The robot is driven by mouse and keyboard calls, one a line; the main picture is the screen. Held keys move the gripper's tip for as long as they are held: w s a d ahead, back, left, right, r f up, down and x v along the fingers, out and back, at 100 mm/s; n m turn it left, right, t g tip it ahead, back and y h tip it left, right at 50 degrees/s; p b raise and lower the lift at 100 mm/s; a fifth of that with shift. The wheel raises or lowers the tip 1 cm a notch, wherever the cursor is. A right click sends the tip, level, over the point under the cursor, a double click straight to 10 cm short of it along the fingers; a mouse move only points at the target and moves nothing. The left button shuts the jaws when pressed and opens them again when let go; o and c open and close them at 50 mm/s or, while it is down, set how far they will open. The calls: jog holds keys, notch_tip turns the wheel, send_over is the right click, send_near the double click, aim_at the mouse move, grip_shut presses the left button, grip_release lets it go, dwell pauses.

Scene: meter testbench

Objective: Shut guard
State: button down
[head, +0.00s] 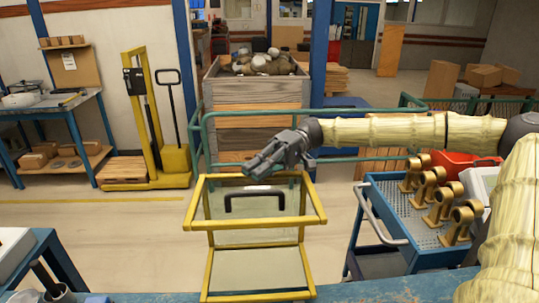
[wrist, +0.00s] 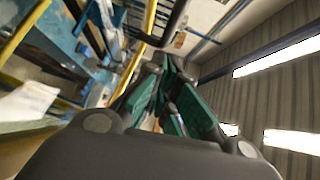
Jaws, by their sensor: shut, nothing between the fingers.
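The guard (head: 254,223) is a yellow-framed clear panel with a black arched handle (head: 254,193), at the middle of the head view. Its upper frame stands out at an angle from the lower yellow-framed clear section (head: 257,270). My gripper (head: 254,171) is just above and behind the handle in the picture, pointing down-left. Its fingers are shut and empty; I see no clear contact with the handle. In the wrist view my gripper's dark green fingers (wrist: 172,95) fill the middle. A yellow bar (wrist: 150,18) shows beyond them.
A blue workbench edge (head: 400,289) runs along the front. A blue cart (head: 378,205) with several brass fittings (head: 438,204) stands at right. A green railing (head: 345,113) and a wooden crate (head: 257,105) stand behind. Open floor (head: 110,235) lies to the left.

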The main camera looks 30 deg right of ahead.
aim_at(241, 192)
jog(key=s, duration=0.1)
jog(key=s+a+p, duration=0.1)
jog(key=shift+s, duration=0.35)
jog(key=shift+s+a+f, duration=0.15)
jog(key=shift+s, duration=0.1)
